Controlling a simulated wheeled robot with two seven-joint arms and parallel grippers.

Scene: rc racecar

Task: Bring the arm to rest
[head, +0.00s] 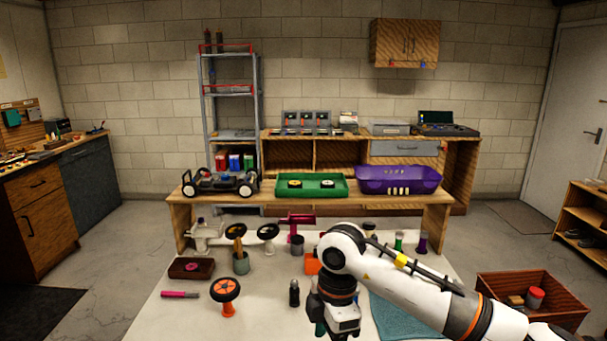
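My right arm (390,280) comes in from the lower right and reaches over the white table (165,315). Its elbow-like bend is near the picture's middle, and the wrist hangs downward. The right gripper (334,328) points down at the bottom edge of the head view, above the table's front part. Its fingers are mostly hidden or cut off, so I cannot tell whether it is open or holds anything. My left arm and gripper are not in view.
Near the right arm are a dark bottle (294,293), an orange block (312,263) and a teal mat (385,315). An orange-black wheel on a stand (226,292) is left. A raised shelf (300,206) holds a car chassis (220,184), green tray (311,193) and purple bin (398,184).

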